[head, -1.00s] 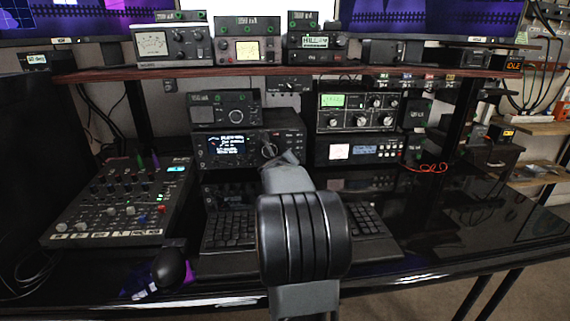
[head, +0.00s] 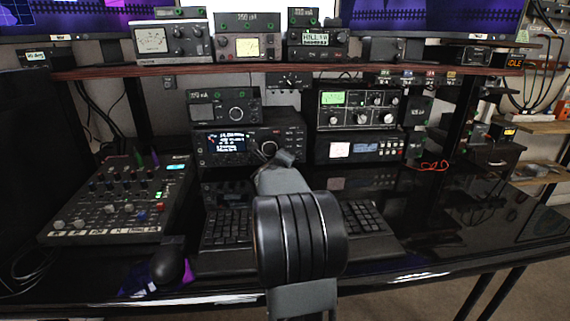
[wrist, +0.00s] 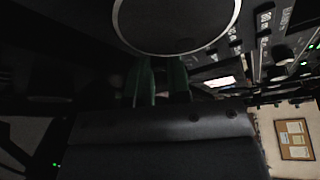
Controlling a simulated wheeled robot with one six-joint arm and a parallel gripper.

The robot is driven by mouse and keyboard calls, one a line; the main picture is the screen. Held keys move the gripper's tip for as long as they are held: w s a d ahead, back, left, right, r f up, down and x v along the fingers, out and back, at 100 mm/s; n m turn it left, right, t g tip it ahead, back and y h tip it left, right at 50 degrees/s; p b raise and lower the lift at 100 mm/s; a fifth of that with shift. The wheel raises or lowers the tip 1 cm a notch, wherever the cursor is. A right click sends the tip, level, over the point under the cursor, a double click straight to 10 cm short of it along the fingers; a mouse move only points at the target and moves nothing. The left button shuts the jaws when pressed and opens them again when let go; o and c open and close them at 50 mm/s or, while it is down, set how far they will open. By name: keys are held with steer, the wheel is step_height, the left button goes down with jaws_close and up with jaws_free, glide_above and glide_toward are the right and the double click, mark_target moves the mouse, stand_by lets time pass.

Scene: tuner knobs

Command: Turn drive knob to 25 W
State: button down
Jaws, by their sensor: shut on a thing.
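The black radio (head: 222,162) with a lit blue-white display stands mid-desk under the shelf. My gripper (head: 262,154) reaches its front panel, just right of the display. In the wrist view, my two greenish fingers (wrist: 161,80) stand close on either side of a narrow gap, just below a large round knob with a pale rim (wrist: 178,25). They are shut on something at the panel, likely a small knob. That held part is hidden by the fingers and darkness. I cannot read its label, its pointer or any watt value.
A keyboard (head: 228,226) lies below my arm. A mixer (head: 118,205) is at the left, and a radio with several knobs (head: 345,120) stands at the right. The wooden shelf (head: 300,70) overhangs the panel.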

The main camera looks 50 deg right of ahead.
steer(key=shift+f+n+h+b, duration=0.1)
steer(key=shift+n+h+b, duration=0.3)
steer(key=shift+n, duration=0.4)
steer(key=c, duration=1.3)
jaws_free()
steer(key=shift+c, duration=0.2)
steer(key=p+v, duration=0.3)
steer(key=v, duration=0.9)
steer(key=shift+s+a, duration=0.1)
steer(key=shift+a, duration=0.25)
steer(key=shift+s+a, duration=0.3)
steer(key=shift+a, duration=0.2)
